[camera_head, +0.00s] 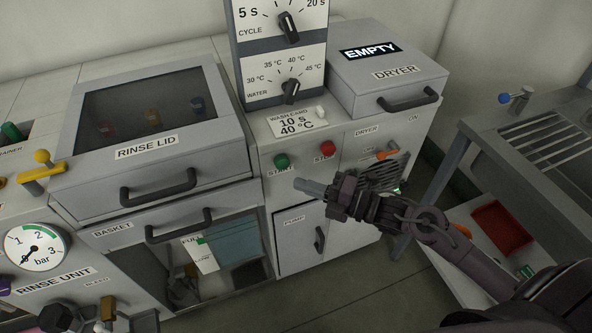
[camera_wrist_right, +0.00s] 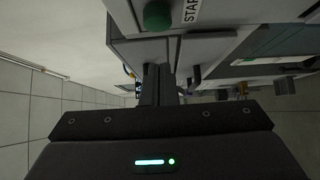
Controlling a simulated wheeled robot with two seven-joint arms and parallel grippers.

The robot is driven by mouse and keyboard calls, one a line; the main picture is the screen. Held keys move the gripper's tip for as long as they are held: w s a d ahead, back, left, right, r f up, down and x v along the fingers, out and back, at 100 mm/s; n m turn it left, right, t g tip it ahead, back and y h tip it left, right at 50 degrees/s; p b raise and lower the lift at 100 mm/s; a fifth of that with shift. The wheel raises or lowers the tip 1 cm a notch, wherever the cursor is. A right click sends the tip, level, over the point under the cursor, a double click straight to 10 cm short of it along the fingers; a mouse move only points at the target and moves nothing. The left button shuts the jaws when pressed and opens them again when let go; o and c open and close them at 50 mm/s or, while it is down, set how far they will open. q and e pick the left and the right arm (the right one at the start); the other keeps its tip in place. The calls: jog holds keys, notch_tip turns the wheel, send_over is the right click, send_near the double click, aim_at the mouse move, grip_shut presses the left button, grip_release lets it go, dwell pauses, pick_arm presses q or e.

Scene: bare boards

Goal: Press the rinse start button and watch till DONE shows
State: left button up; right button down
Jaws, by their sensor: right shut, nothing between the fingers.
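The green START button (camera_head: 282,161) is on the rinse unit's front panel, left of a red STOP button (camera_head: 328,149). It also shows at the top of the right wrist view (camera_wrist_right: 157,15). My right gripper (camera_head: 300,186) is shut and empty. In the head view its tip appears just below and right of the green button; a gap shows in the picture, but I cannot tell the depth. The cycle dial (camera_head: 289,27) and water dial (camera_head: 291,91) stand above. I see no DONE text. My left gripper is not in view.
The closed rinse lid (camera_head: 150,100) is at left, above a basket handle (camera_head: 178,226). The dryer (camera_head: 388,66) at right has a display reading EMPTY (camera_head: 370,51). A wash card (camera_head: 293,124) reads 10 s, 40 °C. An orange dryer switch (camera_head: 386,154) is near my right arm.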

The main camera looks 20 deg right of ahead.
aim_at(279, 167)
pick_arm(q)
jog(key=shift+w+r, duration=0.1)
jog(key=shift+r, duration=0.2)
pick_arm(e)
jog(key=shift+w+a, duration=0.2)
jog(key=shift+w, duration=1)
jog(key=shift+w+a, duration=0.2)
jog(key=shift+w, duration=0.95)
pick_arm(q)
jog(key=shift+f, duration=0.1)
